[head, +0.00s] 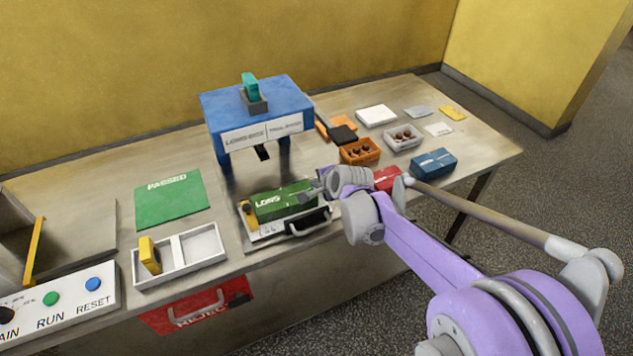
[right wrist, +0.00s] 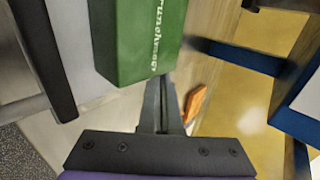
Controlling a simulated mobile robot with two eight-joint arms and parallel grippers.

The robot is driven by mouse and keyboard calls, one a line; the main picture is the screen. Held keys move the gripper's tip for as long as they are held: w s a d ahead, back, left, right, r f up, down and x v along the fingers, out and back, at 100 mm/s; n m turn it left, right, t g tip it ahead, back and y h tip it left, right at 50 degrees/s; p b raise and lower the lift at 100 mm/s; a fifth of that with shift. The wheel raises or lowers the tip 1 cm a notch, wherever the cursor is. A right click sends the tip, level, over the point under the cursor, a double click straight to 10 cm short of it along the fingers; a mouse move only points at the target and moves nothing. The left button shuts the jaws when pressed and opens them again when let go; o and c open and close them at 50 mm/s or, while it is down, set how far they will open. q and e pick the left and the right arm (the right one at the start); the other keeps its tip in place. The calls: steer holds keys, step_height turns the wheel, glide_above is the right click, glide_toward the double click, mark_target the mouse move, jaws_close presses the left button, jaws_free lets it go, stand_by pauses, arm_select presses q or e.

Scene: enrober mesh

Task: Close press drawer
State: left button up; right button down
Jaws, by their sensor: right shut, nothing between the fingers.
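The press (head: 255,105) has a blue top with a teal lever and stands at the back of the table. Its drawer (head: 262,237) is a pale tray that sticks out in front of the press, with a black handle (head: 309,221) at its front. A green box (head: 285,203) lies in the drawer. My right gripper (head: 318,192) is shut and empty beside the right end of the box. In the right wrist view its fingers (right wrist: 163,105) are close to the green box (right wrist: 140,45); I cannot tell if they touch. My left gripper is out of view.
Right of the press are an orange box (head: 360,152), a red box (head: 388,178) and a blue box (head: 433,163). A white divided tray (head: 180,266) and a green mat (head: 170,200) lie left of the drawer. A red reject bin (head: 195,312) hangs below the front edge.

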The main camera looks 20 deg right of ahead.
steer(key=w, duration=0.4)
steer(key=shift+w+a, duration=0.1)
steer(key=shift+w, duration=0.2)
steer(key=shift+s, duration=0.15)
